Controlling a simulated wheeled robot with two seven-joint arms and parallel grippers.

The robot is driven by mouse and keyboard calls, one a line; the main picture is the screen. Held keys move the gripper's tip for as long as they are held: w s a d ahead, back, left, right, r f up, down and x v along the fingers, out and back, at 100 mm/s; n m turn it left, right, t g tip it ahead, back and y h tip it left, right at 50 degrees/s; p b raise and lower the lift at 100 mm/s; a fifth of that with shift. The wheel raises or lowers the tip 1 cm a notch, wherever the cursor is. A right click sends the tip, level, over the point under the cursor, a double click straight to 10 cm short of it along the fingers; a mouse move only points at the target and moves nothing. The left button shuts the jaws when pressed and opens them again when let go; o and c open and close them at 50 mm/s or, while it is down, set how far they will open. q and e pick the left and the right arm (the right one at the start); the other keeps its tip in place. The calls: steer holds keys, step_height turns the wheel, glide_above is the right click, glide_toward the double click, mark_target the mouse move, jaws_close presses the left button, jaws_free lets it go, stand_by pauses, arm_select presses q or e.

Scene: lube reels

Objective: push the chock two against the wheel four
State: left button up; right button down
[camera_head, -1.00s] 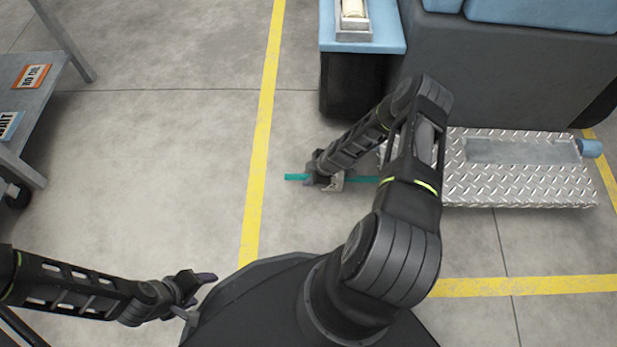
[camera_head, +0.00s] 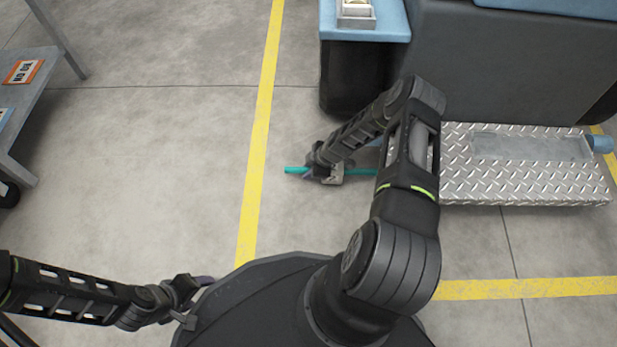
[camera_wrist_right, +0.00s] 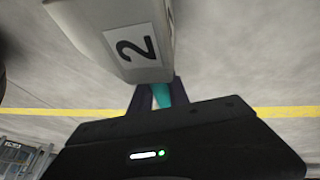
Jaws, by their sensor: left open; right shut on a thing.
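In the head view, my right gripper (camera_head: 318,173) is low over the floor, shut on a teal bar (camera_head: 294,170). In the right wrist view, the right gripper's fingers (camera_wrist_right: 160,95) close around the teal piece, beside a pale grey block marked "2", chock two (camera_wrist_right: 125,40). A small grey part of the chock shows in the head view (camera_head: 334,177). A dark wheel-like shape (camera_head: 350,80) stands under the blue fender; no number shows on it. Bare floor lies between it and the chock. My left gripper (camera_head: 192,297) is open and empty at lower left.
A metal tread step (camera_head: 520,185) juts from the dark vehicle body (camera_head: 500,60) at right. A grey cart (camera_head: 25,120) stands at the left edge. Yellow lines (camera_head: 257,150) cross the floor. The floor at left is clear.

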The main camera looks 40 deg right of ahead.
steer(key=shift+w+d+f+b, duration=0.15)
steer(key=shift+w+d+b, duration=0.65)
steer(key=shift+w+b, duration=0.2)
steer(key=shift+w+d+b, duration=0.55)
steer(key=shift+w+d, duration=0.1)
steer(key=shift+w, duration=0.2)
steer(key=c, duration=1.2)
jaws_free()
steer(key=shift+o, duration=0.2)
steer(key=shift+s+r, duration=0.1)
steer(key=shift+r, duration=0.1)
